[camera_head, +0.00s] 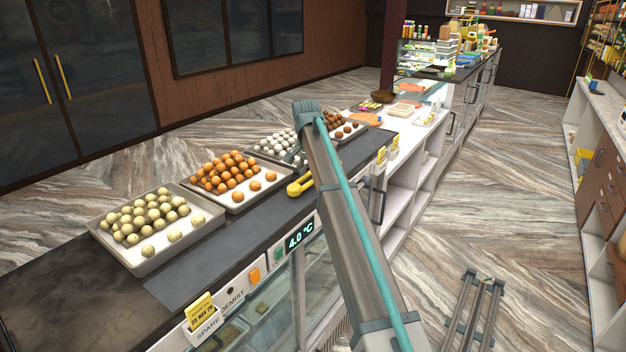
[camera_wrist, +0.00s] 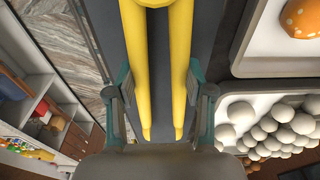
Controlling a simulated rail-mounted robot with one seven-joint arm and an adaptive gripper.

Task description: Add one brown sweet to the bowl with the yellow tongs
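The yellow tongs (camera_head: 300,186) lie on the dark counter top beside the orange sweets' tray. In the wrist view the two arms of the tongs (camera_wrist: 180,85) run down between the fingers of my gripper (camera_wrist: 158,88). The fingers sit on either side, close against the outer edges; whether they press on them is unclear. In the head view my arm hides most of my gripper. Brown sweets (camera_head: 341,131) sit on a tray beyond the white sweets, partly behind my arm. A dark brown bowl (camera_head: 383,97) stands farther along the counter; its inside is hard to see.
Trays of pale green sweets (camera_head: 147,215), orange sweets (camera_head: 229,172) and white sweets (camera_head: 270,145) line the counter. White sweets (camera_wrist: 275,132) also show close to my gripper's right in the wrist view. Price cards (camera_head: 387,150) stand at the counter edge.

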